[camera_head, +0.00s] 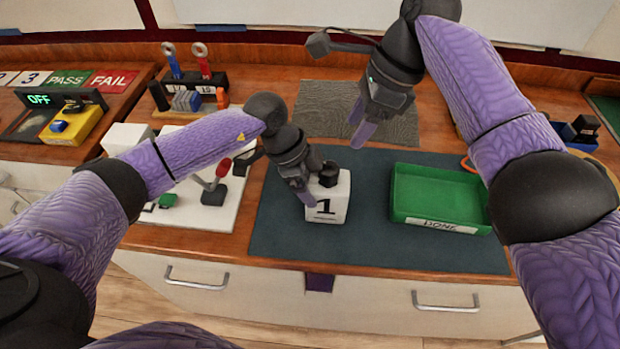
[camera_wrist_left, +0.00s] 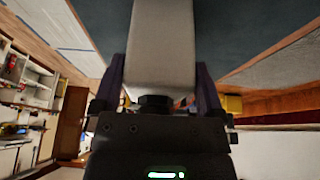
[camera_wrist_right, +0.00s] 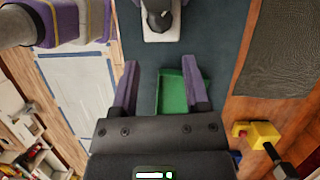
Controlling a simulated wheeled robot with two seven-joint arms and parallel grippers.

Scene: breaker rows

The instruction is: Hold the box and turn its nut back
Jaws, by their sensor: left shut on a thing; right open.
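The white box (camera_head: 327,208) marked "1" stands on the dark mat (camera_head: 285,235) in the middle of the bench. A black nut (camera_head: 329,173) sits on its top. My left gripper (camera_head: 306,200) is shut on the box, with its fingers on either side of it; its pale body fills the middle of the left wrist view (camera_wrist_left: 162,45). The dark nut also shows near the palm there (camera_wrist_left: 154,100). My right gripper (camera_head: 362,128) is open and empty, raised above and behind the box. In the right wrist view the box (camera_wrist_right: 160,35) lies ahead, beyond the fingertips.
A green tray (camera_head: 440,195) labelled "DONE" stands right of the box on the mat. A white board (camera_head: 215,215) with a red-knobbed lever is at the left. A grey textured mat (camera_head: 400,130) lies behind. The front of the dark mat is clear.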

